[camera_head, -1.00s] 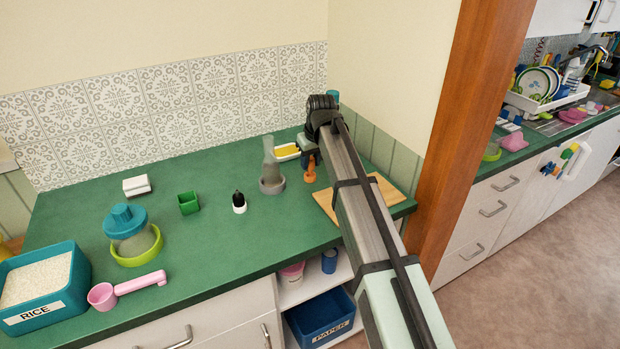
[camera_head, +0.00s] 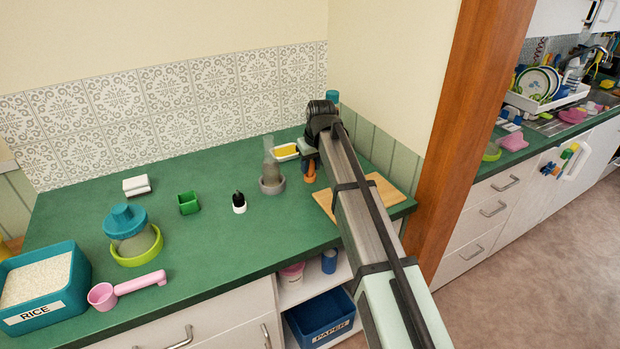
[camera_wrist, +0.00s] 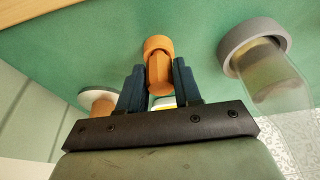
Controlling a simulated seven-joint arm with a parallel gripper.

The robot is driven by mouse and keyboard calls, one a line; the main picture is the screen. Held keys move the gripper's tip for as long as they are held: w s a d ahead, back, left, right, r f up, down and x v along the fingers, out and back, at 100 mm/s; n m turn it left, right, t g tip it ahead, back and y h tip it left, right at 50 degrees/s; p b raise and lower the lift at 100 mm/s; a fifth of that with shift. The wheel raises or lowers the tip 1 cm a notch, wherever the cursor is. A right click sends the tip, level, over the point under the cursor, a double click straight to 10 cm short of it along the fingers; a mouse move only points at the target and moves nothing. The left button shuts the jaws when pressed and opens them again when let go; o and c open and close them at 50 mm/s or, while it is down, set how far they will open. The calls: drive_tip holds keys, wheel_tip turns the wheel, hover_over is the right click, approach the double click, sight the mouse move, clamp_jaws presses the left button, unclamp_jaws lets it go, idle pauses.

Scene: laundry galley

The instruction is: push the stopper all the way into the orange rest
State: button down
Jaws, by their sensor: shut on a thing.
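The orange rest (camera_wrist: 158,43) shows in the wrist view as a ring standing on the green counter. The stopper (camera_wrist: 160,74) is a darker orange piece with its far end inside the ring's opening; how deep it sits is hidden. My gripper (camera_wrist: 158,82) is shut on the stopper, with one dark blue finger on each side, close to the rest. In the head view my gripper (camera_head: 309,161) is low over the counter, and only a small orange patch (camera_head: 310,177) shows below the fingers, so stopper and rest are hard to tell apart there.
A clear bottle in a grey ring (camera_head: 272,187) stands close to the left of my gripper. A white dish with a yellow sponge (camera_head: 286,151) lies behind, and a wooden board (camera_head: 380,191) lies to the right. The counter's front middle is clear.

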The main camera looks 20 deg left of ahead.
sight(311, 163)
drive_tip(key=shift+f, duration=0.35)
idle(0.4)
drive_tip(key=c, duration=0.7)
unclamp_jaws()
drive_tip(key=shift+c, duration=0.4)
drive_tip(key=shift+c, duration=1)
drive_tip(key=shift+r, duration=3.5)
